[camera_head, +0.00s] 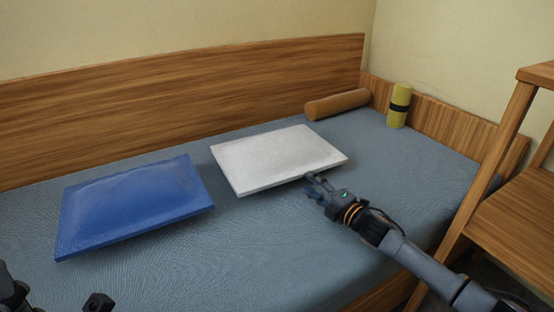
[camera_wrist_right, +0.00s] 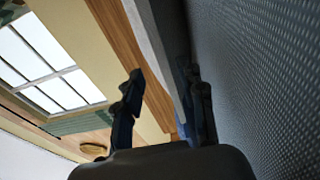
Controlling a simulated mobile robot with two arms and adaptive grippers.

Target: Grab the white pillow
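The white pillow (camera_head: 278,158) lies on the bed, right of the blue pillow (camera_head: 132,205). My right gripper (camera_head: 311,185) is at the white pillow's front edge, near its right corner. In the right wrist view, the right gripper (camera_wrist_right: 168,92) has its fingers apart. The white pillow's edge (camera_wrist_right: 156,40) runs into the space between them, with one finger on the upper side and the other near the bed surface. I cannot tell whether the fingers touch the pillow. Only dark parts of my left gripper (camera_head: 97,303) show at the bottom left edge.
The bed (camera_head: 260,255) has a grey-blue cover and a wooden back panel (camera_head: 180,98). A brown bolster (camera_head: 337,105) and a yellow cylinder with a dark band (camera_head: 398,106) are at its far right end. A wooden chair or ladder-like frame (camera_head: 500,150) stands at the right.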

